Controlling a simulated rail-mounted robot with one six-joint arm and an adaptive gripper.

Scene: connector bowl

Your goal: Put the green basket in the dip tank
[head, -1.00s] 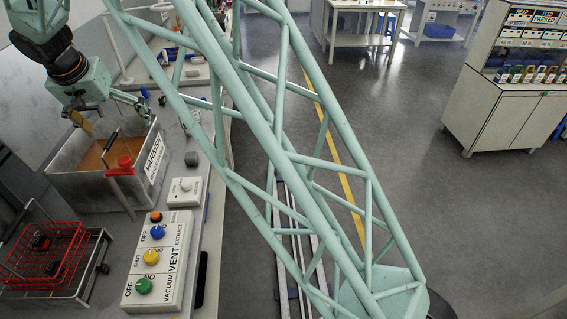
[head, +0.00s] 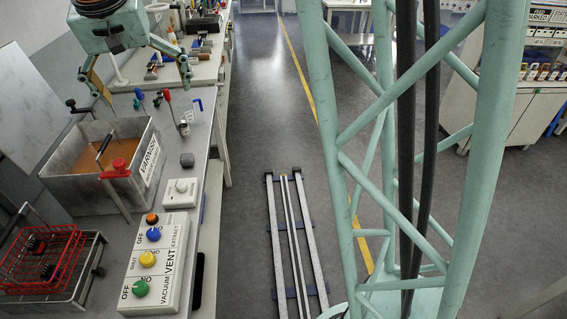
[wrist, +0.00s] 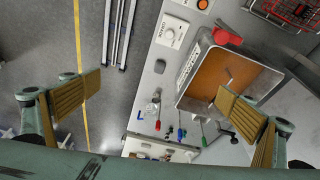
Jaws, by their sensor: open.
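The dip tank (head: 85,190) is a grey open box marked VARNISH with orange-brown liquid, at left in the head view; it also shows in the wrist view (wrist: 184,103). A dark handle (head: 107,146) with a black grip stands over the tank; what it belongs to is hard to tell. I see no green basket in either view. A red wire basket (head: 42,257) sits on a rack in front of the tank, and part of it shows in the wrist view (wrist: 290,10). My gripper (head: 148,94) is open and empty, above and beyond the tank; its spread fingers frame the wrist view (wrist: 160,90).
A red-knobbed post (head: 120,170) stands at the tank's near right corner. A button box (head: 158,262) and a dial box (head: 181,192) lie on the bench to the right. Screwdrivers (head: 157,101) and small items stand behind the tank. Floor rails (head: 292,240) run right of the bench.

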